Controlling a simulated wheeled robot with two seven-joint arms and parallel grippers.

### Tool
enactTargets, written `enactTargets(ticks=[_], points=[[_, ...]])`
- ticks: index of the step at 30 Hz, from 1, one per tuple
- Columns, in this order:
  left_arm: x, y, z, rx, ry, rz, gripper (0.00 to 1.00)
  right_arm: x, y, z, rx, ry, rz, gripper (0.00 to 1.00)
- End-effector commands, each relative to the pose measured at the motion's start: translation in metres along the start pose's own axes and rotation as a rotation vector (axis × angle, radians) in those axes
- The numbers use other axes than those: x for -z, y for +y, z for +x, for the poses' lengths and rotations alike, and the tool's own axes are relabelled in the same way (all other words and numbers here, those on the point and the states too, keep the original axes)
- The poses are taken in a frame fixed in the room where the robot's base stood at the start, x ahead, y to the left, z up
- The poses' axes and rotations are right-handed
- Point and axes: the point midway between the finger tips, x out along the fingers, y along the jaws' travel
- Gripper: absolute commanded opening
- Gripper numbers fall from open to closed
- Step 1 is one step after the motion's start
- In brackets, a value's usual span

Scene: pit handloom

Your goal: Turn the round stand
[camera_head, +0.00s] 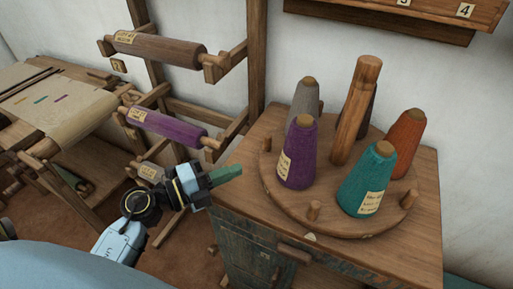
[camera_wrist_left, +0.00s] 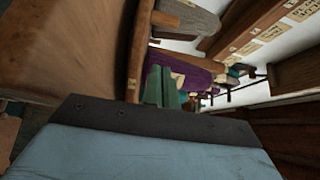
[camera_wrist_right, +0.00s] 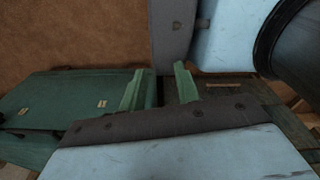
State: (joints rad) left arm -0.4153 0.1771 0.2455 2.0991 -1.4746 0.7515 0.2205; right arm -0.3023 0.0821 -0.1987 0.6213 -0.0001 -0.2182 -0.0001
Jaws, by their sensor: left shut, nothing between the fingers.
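The round stand (camera_head: 285,196) is a wooden disc on top of a wooden cabinet, with a tall wooden post (camera_head: 353,115) at its middle and short pegs (camera_head: 313,210) near its rim. Purple (camera_head: 299,155), teal (camera_head: 368,180), grey (camera_head: 303,100) and orange-red (camera_head: 404,140) yarn cones stand on it; another dark cone is mostly hidden behind the post. My left gripper (camera_head: 232,174) is shut and empty, just left of the disc's rim; its fingers also show in the left wrist view (camera_wrist_left: 161,88). My right gripper (camera_wrist_right: 162,88) shows only in its wrist view, open and empty.
The cabinet (camera_head: 428,235) carries the stand, with little bare top around it. A rack at the left holds a brown roll (camera_head: 160,47) and a purple roll (camera_head: 165,127). A loom with cloth (camera_head: 45,98) stands farther left. A numbered shelf (camera_head: 400,18) hangs above.

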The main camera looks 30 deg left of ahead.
Motion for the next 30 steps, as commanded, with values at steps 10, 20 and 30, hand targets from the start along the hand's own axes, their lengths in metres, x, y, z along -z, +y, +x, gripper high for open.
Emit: enactTargets(ticks=[10,20,30], points=[[-0.013,0.000,0.065,0.003,-0.002,0.000,0.00,0.002,0.000,-0.001,0.000,0.002,0.000,0.32],[-0.028,0.000,0.080,0.001,-0.001,-0.002,0.00,0.002,-0.003,0.001,0.003,0.000,0.000,0.32],[-0.029,0.000,0.080,0.001,0.000,-0.002,0.00,0.002,-0.003,0.001,0.004,0.000,0.000,0.32]])
